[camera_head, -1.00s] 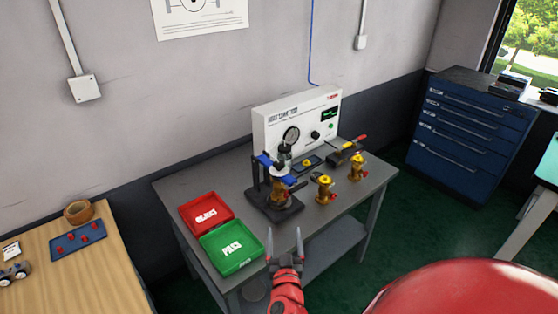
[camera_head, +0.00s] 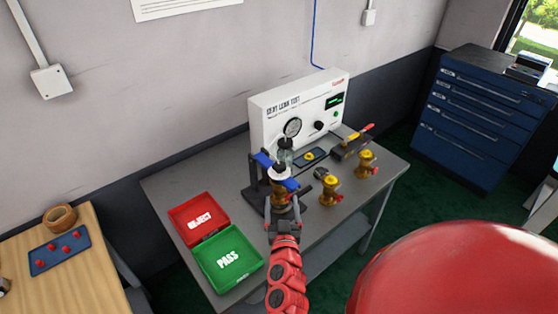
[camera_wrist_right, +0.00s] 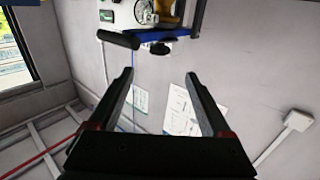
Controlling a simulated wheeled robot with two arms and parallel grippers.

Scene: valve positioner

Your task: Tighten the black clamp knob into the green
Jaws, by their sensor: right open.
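The clamp stand (camera_head: 257,186), with blue arms and a brass valve in it, stands on the grey bench in the head view. The black clamp knob (camera_wrist_right: 160,47) appears as a small dark round shape beside the stand's blue bar (camera_wrist_right: 172,34) in the wrist view, which looks upside down. In the head view I cannot clearly pick it out. My right gripper (camera_head: 284,216) is in front of the stand and covers its lower part. In the wrist view the right gripper (camera_wrist_right: 160,76) is open and empty, with the knob apart, beyond the fingertips. My left gripper is not in view.
A white test panel (camera_head: 296,110) with a gauge stands behind the stand. Two brass valves (camera_head: 331,190) (camera_head: 366,163) stand to the right. A red REJECT tray (camera_head: 186,238) and a green PASS tray (camera_head: 214,280) lie to the left.

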